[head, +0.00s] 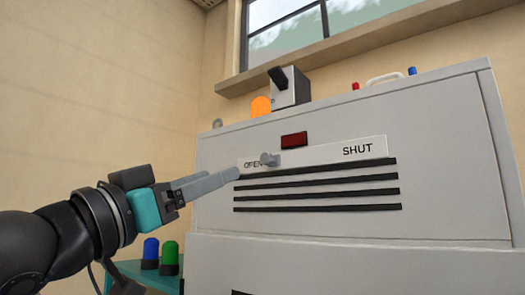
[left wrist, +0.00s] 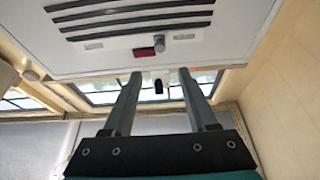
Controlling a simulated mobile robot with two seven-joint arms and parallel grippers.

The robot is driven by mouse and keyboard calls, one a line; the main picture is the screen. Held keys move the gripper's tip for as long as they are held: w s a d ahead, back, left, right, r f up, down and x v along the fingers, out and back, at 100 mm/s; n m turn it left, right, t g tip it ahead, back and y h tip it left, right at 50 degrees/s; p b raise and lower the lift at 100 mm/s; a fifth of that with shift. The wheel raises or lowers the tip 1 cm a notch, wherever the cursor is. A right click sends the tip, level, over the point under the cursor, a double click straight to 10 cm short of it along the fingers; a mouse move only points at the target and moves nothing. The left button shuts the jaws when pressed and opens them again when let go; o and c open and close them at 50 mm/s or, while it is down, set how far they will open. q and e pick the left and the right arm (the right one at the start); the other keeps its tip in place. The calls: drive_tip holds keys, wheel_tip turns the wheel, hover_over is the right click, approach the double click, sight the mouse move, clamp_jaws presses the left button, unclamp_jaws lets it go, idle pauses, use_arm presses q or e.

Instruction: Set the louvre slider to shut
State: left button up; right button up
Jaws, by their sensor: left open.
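The louvre slider is a grey knob (head: 270,159) on a white strip (head: 318,153) on the front of the grey cabinet. It sits at the strip's left end, by the word OPEN and far from SHUT at the right. My right gripper is not in view.
Dark louvre slots (head: 317,184) run below the strip. A dark red block (head: 294,140) sits above it. An orange lamp (head: 260,106) and a box with a black lever (head: 291,90) are on top. Blue (head: 151,249) and green (head: 169,258) objects stand lower left. The strip right of the knob is clear.

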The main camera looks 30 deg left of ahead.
sight(265, 158)
use_arm(q)
drive_tip(key=p+x, duration=0.5)
drive_tip(key=x, duration=0.7)
drive_tip(key=shift+w+d+r, duration=0.1)
drive_tip(key=shift+w+r, duration=0.05)
drive_tip(key=shift+w, duration=0.45)
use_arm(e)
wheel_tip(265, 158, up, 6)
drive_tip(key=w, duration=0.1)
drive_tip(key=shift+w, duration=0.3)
use_arm(q)
drive_tip(key=shift+c, duration=0.3)
clamp_jaws()
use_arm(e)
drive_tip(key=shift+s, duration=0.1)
